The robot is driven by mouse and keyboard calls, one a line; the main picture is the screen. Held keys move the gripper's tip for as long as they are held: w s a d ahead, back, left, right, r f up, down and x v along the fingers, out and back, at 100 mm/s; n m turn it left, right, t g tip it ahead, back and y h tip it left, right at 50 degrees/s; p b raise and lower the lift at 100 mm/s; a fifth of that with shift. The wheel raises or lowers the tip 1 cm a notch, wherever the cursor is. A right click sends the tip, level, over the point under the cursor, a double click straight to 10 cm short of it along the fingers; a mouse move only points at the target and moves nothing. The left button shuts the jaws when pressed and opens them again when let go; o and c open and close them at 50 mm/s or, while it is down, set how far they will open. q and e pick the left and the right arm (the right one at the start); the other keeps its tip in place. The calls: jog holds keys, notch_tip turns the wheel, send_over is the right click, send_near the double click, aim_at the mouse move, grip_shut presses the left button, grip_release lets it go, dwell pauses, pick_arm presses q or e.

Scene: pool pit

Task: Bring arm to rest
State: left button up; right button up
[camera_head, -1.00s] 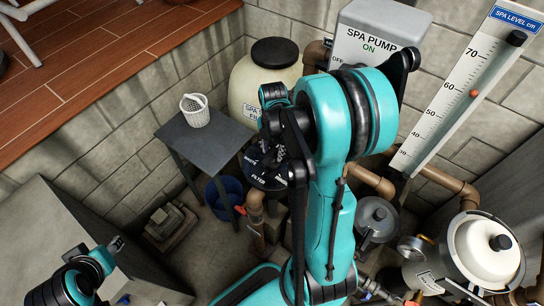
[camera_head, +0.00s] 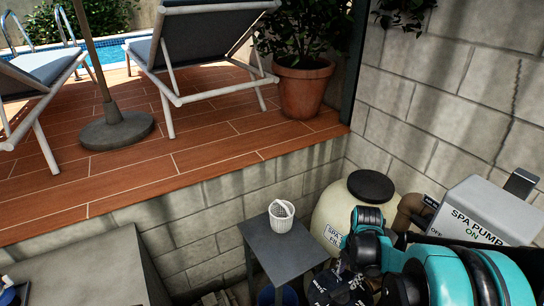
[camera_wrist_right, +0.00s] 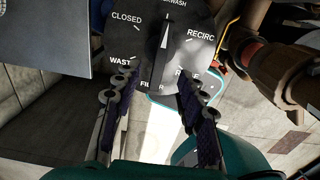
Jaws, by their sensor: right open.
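My right gripper (camera_head: 352,272) is low at the right of the head view, over the round black valve dial (camera_head: 334,291). In the right wrist view its two dark fingers (camera_wrist_right: 154,88) are spread wide with nothing held between them. There the dial (camera_wrist_right: 133,41) shows the words CLOSED, RECIRC and WASTE, and other labels are partly covered. The dial's black handle (camera_wrist_right: 161,57) lies ahead of and between the fingers; I cannot tell how far off it is. My right arm (camera_head: 452,275) fills the lower right corner.
A dark side table (camera_head: 283,258) with a white basket (camera_head: 281,216) stands left of the right arm. A cream filter tank (camera_head: 333,215) and the grey spa pump box (camera_head: 488,210) stand close behind the arm. Brown pipes (camera_wrist_right: 268,75) run beside the dial.

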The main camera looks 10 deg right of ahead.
jog(key=s+a+r+m+t+b, duration=0.1)
jog(key=s+a+m+t+b, duration=0.2)
jog(key=a+m+b, duration=0.2)
jog(key=s+a+r+m+t+b, duration=0.1)
jog(key=s+a+m+t+b, duration=0.2)
jog(key=a+m, duration=0.9)
jog(key=m+t+b, duration=0.1)
jog(key=m+b, duration=0.1)
jog(key=m, duration=0.2)
jog(key=shift+r, duration=0.15)
